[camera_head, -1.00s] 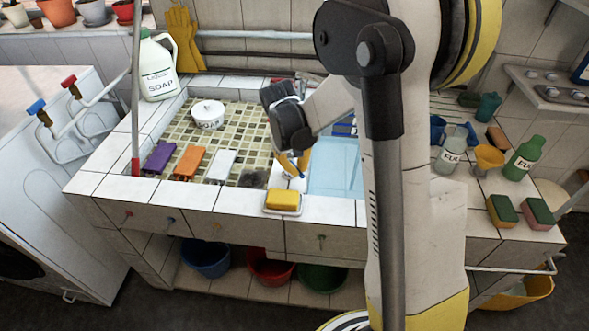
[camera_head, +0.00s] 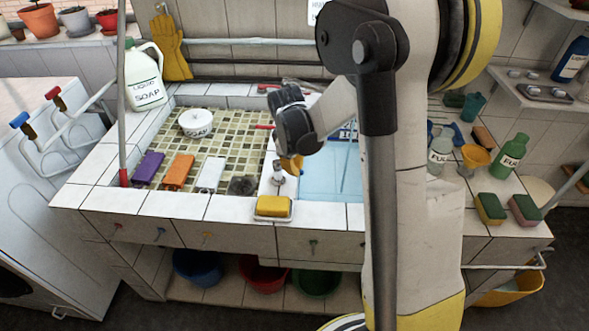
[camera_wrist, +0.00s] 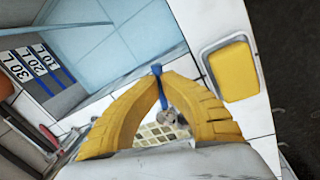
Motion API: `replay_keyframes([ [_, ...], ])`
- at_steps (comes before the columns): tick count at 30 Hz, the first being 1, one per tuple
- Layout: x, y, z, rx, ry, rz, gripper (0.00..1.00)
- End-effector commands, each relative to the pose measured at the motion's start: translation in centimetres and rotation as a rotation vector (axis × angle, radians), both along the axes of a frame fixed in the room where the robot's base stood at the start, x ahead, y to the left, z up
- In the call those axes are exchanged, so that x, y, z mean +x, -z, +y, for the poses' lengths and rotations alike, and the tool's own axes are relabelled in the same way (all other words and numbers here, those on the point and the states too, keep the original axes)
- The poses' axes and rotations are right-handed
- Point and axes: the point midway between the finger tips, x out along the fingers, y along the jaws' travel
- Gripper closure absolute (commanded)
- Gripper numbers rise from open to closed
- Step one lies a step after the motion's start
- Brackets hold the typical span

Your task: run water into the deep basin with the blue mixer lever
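The deep basin (camera_head: 325,182) is pale blue inside and lies right of the mosaic shallow basin; it also fills the upper left of the wrist view (camera_wrist: 130,50). Volume marks for 10 L, 20 L and 30 L (camera_wrist: 40,65) show on its wall. The blue mixer lever (camera_wrist: 158,72) stands between my gripper's yellow fingertips (camera_wrist: 159,78), which close on it from both sides. In the head view my gripper (camera_head: 291,164) is over the divider by the small grey tap (camera_head: 278,175). The lever is hidden there. I cannot tell whether water is running.
A yellow sponge in a dish (camera_head: 274,206) sits on the front rim near my gripper. Purple, orange and white blocks (camera_head: 178,171) and a soap bowl (camera_head: 195,122) lie in the mosaic basin (camera_head: 225,140). Bottles (camera_head: 512,150) and sponges (camera_head: 490,208) stand at right.

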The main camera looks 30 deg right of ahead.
Motion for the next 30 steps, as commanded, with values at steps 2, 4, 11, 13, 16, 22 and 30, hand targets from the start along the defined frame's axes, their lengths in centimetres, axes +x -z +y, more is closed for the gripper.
replay_keyframes([
  [2,-0.1,0.2,0.0,0.001,-0.004,0.003,1.0],
  [4,-0.1,0.2,0.0,0.0,-0.006,0.003,1.0],
  [11,-0.1,0.2,0.0,0.0,-0.005,0.003,1.0],
  [13,-0.1,0.2,0.0,0.0,-0.005,0.003,0.85],
  [16,-0.1,0.1,0.0,0.0,-0.005,0.003,0.66],
  [22,0.0,0.1,0.0,0.0,-0.005,0.001,0.66],
  [30,-0.3,-2.3,0.4,0.0,-0.005,0.0,0.66],
])
